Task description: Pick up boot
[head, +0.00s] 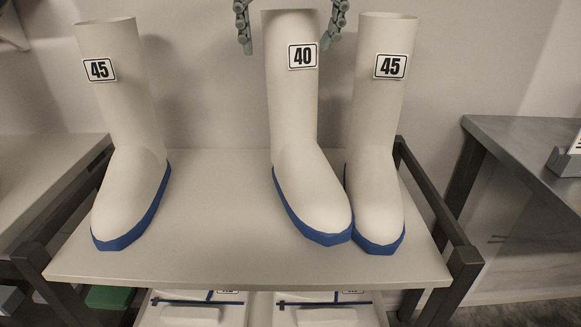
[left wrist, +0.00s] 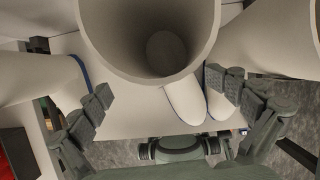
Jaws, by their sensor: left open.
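Three white boots with blue soles stand upright on a shelf (head: 200,262). The left boot (head: 125,130) is labelled 45, the middle boot (head: 292,120) is labelled 40, and the right boot (head: 380,130) is labelled 45. My left gripper (head: 291,42) is open at the top of the middle boot, one finger on each side of its shaft in the head view. In the left wrist view the open boot top (left wrist: 160,50) lies ahead between the spread fingers of the left gripper (left wrist: 162,95). Whether the fingers touch it I cannot tell. My right gripper is not seen.
The middle and right boots stand close together, their toes nearly touching. Dark rails (head: 462,262) edge the shelf at both sides. White boxes (head: 195,310) sit below it. A grey table (head: 530,150) stands at right. Shelf space between left and middle boots is clear.

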